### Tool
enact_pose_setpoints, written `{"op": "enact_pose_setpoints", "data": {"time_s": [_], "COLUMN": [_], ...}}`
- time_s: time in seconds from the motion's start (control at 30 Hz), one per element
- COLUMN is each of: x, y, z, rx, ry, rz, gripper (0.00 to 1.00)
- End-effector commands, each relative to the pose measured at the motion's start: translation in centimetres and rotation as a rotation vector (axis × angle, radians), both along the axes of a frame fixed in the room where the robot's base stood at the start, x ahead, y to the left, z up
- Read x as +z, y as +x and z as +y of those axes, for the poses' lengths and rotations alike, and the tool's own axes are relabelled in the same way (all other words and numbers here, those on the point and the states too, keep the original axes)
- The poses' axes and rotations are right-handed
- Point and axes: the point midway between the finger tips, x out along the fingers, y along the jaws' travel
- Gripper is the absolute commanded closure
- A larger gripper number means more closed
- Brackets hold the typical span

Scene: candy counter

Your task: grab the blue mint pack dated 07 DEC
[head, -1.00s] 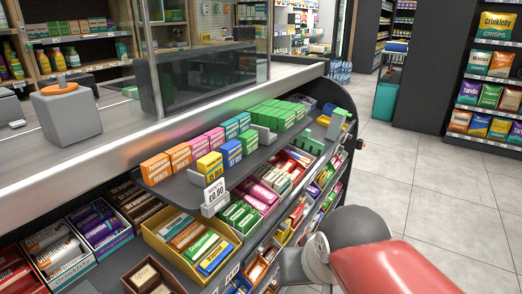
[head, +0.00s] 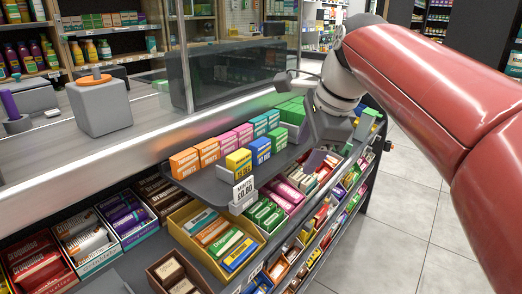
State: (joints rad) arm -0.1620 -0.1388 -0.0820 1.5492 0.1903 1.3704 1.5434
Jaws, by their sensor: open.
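A blue mint pack (head: 261,150) stands upright on the grey upper shelf of the candy counter, in the front row just right of a yellow pack (head: 238,161). Its date is too small to read. My gripper (head: 303,120) is open and empty, above and to the right of the blue pack, apart from it. It hides part of the green packs and the shelf's right end.
Orange, pink and teal packs (head: 260,126) stand close behind the blue one. A price sign (head: 243,191) reading £0.80 hangs at the shelf's front edge. Candy boxes (head: 217,236) fill the lower tier.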

Motion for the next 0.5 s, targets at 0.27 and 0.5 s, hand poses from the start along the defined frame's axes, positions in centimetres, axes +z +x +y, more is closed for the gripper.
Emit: {"op": "enact_pose_setpoints", "data": {"time_s": [0.27, 0.5], "x": [3.7, 4.1], "y": [6.5, 7.9], "z": [4.9, 6.5], "rx": [-0.518, -0.68], "ry": [0.234, 0.291], "rz": [0.224, 0.296], "gripper": [0.42, 0.42]}}
